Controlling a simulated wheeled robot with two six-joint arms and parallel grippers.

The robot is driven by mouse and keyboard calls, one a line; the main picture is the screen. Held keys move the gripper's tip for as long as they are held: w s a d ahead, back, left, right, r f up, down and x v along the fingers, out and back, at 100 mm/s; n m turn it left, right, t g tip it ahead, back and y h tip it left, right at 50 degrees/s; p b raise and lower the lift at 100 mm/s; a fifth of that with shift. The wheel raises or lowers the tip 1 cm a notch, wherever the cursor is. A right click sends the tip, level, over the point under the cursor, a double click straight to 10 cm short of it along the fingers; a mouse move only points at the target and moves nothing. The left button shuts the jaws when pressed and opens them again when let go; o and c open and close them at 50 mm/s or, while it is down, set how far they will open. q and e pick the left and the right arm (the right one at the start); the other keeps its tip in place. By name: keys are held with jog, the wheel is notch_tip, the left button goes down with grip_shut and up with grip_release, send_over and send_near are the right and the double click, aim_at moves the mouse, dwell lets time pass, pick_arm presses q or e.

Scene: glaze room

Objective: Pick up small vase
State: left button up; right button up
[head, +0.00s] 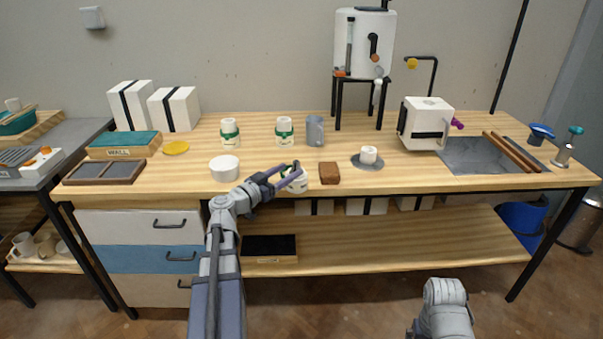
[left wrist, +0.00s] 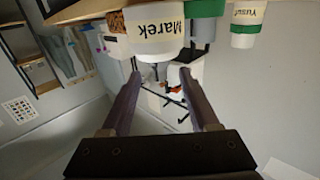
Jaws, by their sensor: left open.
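My left gripper (head: 285,175) is open at the bench's front edge, beside a white jar (head: 298,184) that it partly hides. In the left wrist view the open jaws (left wrist: 160,73) point toward this jar (left wrist: 153,38), which is lettered "Marek". It shows just beyond the fingertips and is not held. No object is plainly marked as the small vase. A small white vessel (head: 368,155) stands on a grey disc (head: 359,165), and a grey cup (head: 315,130) stands further back. My right gripper is not in view.
A brown block (head: 329,173) lies right of the Marek jar. A white bowl (head: 224,169) stands left of it. Two green-banded jars (head: 229,132) (head: 284,131) stand behind. A white boxy device (head: 427,123) and a sink (head: 480,156) are at right. The bench's front right is clear.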

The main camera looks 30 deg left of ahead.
aim_at(303, 170)
pick_arm(q)
jog(key=shift+r+p+x, duration=0.15)
jog(key=shift+p+x, duration=0.05)
jog(key=shift+x, duration=1.75)
jog(key=shift+r+p+x, duration=0.15)
jog(key=shift+r+x, duration=0.05)
jog(key=shift+x, duration=1.8)
jog(key=shift+s, duration=0.1)
grip_shut()
